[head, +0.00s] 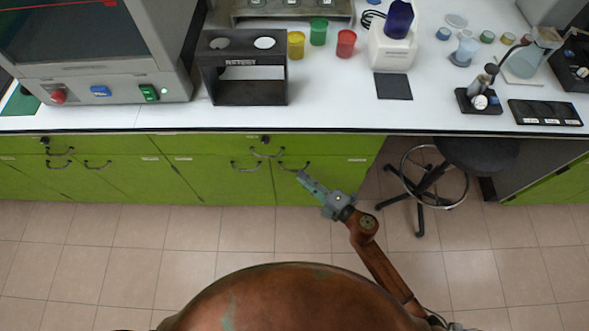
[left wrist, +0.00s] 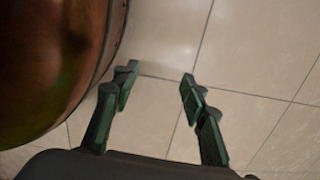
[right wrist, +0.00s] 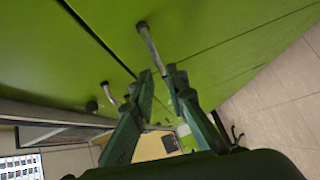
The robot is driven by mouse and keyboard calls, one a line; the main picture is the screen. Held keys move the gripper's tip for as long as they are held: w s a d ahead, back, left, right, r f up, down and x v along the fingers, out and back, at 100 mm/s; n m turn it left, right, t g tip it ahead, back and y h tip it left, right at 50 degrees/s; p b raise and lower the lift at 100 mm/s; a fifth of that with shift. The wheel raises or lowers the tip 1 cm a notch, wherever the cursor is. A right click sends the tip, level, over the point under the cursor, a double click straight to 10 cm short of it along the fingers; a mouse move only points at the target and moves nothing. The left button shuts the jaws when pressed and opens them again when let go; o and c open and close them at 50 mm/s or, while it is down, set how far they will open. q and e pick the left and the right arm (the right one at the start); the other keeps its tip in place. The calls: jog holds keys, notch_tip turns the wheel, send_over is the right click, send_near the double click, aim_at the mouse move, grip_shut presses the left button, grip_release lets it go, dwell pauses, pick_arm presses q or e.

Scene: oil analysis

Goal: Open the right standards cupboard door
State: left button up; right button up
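The right cupboard door (head: 325,183) is a green panel below the bench and looks closed, flush with its neighbour. Its bar handle (head: 285,168) is near the door's upper left corner. My right gripper (head: 302,176) is at this handle. In the right wrist view, the handle (right wrist: 149,45) runs down between my right fingertips (right wrist: 160,72), which stand close together around it; its near end is hidden there. The neighbouring door's handle (right wrist: 108,94) shows to the left. My left gripper (left wrist: 158,72) is open and empty above the floor, beside my body.
The white bench top (head: 335,110) overhangs the green fronts. A stool (head: 430,185) stands in the knee space to the right. The tiled floor (head: 235,235) before the door is clear apart from my arm.

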aim_at(294, 171)
pick_arm(q)
jog(key=shift+w+r+b, duration=0.3)
jog(key=shift+w+r, duration=0.15)
jog(key=shift+w, duration=0.2)
jog(key=shift+w+r+b, duration=0.25)
jog(key=shift+w+r, duration=0.2)
jog(key=shift+w, duration=0.2)
pick_arm(e)
jog(key=shift+x, duration=2.8)
jog(key=shift+c, duration=0.4)
grip_shut()
jog(key=shift+d, duration=0.1)
